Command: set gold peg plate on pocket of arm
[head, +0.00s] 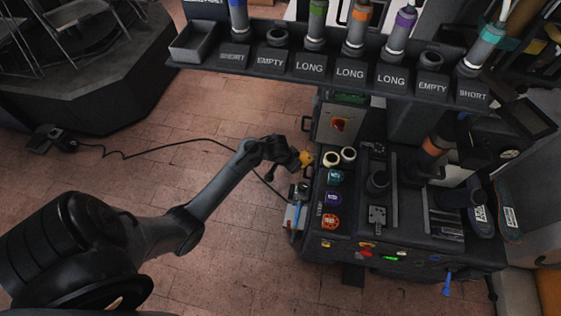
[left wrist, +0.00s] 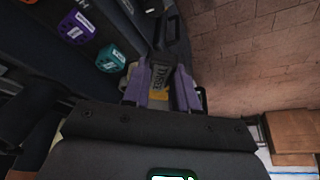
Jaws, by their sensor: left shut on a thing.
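My left gripper (head: 300,159) reaches in from the left to the left edge of the press. It is shut on the gold peg plate (head: 306,158), a small yellow piece at its fingertips. In the left wrist view the two purple-grey fingers of my left gripper (left wrist: 162,88) close around the gold peg plate (left wrist: 159,96), which is mostly hidden. A dark lettered piece (left wrist: 160,74) lies just beyond the plate. I cannot tell whether they touch, or whether this is the arm with the pocket. My right gripper is not in view.
The press (head: 400,232) carries cream, teal (head: 334,176), purple (head: 333,198) and orange (head: 331,221) round pieces near its left edge. A labelled rack (head: 270,72) with several upright tools spans above. A black cable (head: 180,150) crosses the open brick floor.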

